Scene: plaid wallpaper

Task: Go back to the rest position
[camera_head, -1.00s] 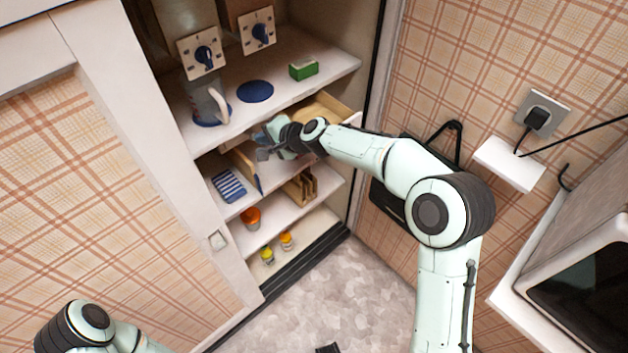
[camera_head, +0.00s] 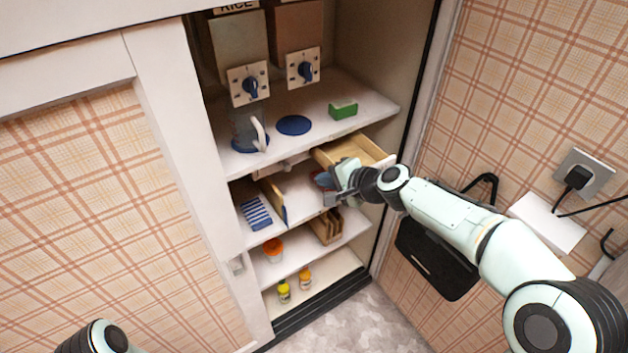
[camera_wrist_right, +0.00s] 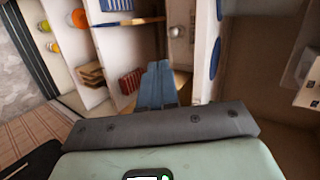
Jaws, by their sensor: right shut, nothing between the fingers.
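My right gripper (camera_head: 330,187) is at the cupboard, just below and in front of an open wooden drawer (camera_head: 378,152). In the right wrist view its two blue-grey fingers (camera_wrist_right: 157,84) are together with nothing between them. The arm reaches in from the right side of the head view. Only a dark joint and a pale piece of my left arm show at the bottom left; my left gripper is out of the picture.
The cupboard's upper shelf (camera_head: 365,108) holds a glass jug (camera_head: 247,130), a blue disc (camera_head: 293,125) and a green box (camera_head: 343,110). Lower shelves hold a striped cloth (camera_head: 256,213), a wooden rack (camera_head: 326,228) and small jars. A dark bag (camera_head: 437,262) hangs on the right wall.

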